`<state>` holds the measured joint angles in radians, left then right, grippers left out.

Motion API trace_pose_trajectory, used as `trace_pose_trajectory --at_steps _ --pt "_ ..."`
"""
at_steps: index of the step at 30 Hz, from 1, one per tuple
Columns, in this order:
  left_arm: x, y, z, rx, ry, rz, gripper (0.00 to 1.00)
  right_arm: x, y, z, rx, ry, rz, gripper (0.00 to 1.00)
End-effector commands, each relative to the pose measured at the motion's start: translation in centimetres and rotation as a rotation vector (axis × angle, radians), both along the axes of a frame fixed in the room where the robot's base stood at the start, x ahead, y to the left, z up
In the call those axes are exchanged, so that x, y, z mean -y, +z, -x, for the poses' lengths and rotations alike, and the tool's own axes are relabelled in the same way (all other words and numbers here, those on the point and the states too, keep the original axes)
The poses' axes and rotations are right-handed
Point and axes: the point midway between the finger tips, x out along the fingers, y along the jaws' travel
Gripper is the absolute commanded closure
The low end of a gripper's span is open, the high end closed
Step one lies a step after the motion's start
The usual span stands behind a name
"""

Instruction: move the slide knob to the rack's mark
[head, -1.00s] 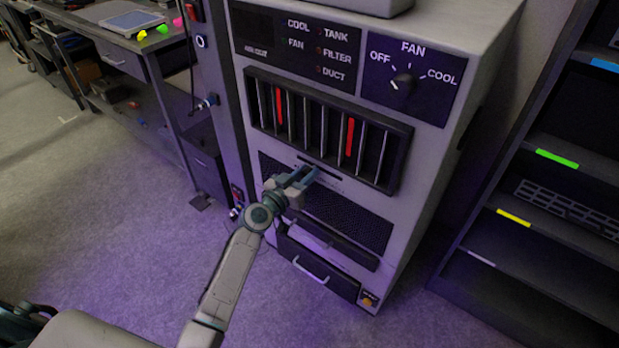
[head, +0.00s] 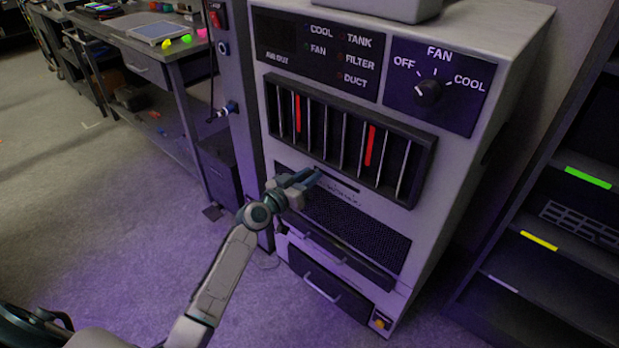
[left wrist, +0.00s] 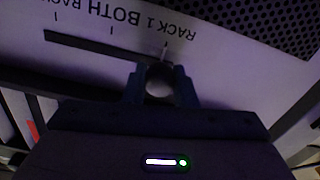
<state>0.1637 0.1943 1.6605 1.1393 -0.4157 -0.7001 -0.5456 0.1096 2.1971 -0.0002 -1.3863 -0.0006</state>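The cabinet front has a narrow dark slot (head: 338,181) under the slatted panel. My left gripper (head: 312,176) is at the slot's left part, its two fingers apart. In the left wrist view the same slot (left wrist: 85,46) runs to the gripper, with tick marks and upside-down lettering "RACK 1", "BOTH" and a cut-off word. The left fingers (left wrist: 162,80) stand apart at the slot's end by the RACK 1 tick (left wrist: 165,46). My right gripper is not in view.
The slatted panel with red strips (head: 370,146) is just above the slot, and a perforated grille (head: 355,225) is below. A fan dial (head: 428,92) is at upper right. A dark shelf unit (head: 545,265) stands right. Open floor lies left.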

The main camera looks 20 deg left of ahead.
Motion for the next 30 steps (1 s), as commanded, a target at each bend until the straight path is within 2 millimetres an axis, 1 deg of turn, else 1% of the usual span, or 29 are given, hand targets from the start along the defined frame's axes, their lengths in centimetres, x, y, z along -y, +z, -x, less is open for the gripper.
trace_pose_trajectory --at_steps 1,3,11,14,17,20,24,27,30 --pt "-0.3 0.2 -0.1 0.006 0.006 -0.004 0.67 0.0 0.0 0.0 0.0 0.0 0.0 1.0" --pt "-0.2 0.2 -0.1 0.005 0.005 -0.004 0.53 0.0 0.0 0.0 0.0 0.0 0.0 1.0" --pt "-0.2 0.2 -0.1 0.003 0.004 -0.002 0.53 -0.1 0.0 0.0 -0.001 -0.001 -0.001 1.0" --pt "-0.3 0.0 0.4 0.003 0.003 -0.003 0.53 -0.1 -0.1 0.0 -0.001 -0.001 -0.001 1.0" --pt "-0.8 0.0 1.5 0.002 0.003 -0.005 0.53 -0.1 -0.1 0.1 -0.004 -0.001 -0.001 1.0" --pt "-1.5 -0.1 3.3 0.001 0.004 -0.006 0.53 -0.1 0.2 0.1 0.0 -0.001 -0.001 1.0" --pt "-2.5 -0.1 6.1 0.002 0.003 -0.007 0.53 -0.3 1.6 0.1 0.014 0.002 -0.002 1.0" --pt "-3.1 -0.1 7.7 0.002 0.003 -0.006 0.53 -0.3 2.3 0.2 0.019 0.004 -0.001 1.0" --pt "-3.6 -0.1 8.9 0.002 0.004 -0.006 0.53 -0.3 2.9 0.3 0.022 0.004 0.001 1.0"
